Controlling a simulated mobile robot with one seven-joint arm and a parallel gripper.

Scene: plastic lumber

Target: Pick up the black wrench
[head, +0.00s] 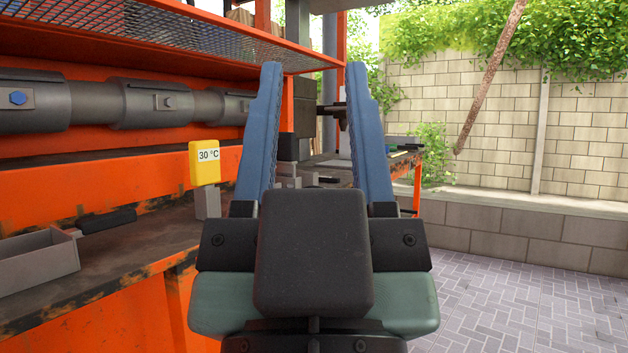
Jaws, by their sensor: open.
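My gripper (313,78) fills the middle of the head view. Its two blue fingers point up and away, wide apart, with nothing seen held between them. A dark, handle-like object (107,220) lies on the orange machine's ledge at the left, beside a grey tray. Small dark items (328,180) show between the fingers, farther off on a bench. I cannot tell whether any of these is the black wrench. My gripper hides part of the ledge and the bench behind it.
The orange machine (120,180) with thick grey cylinders (150,103) runs along the left. A grey tray (40,262) and a yellow "30 °C" display (204,163) stand on its ledge. A bench (400,160) stands farther back. Paved floor (530,300) at the right is open up to a block wall (480,110).

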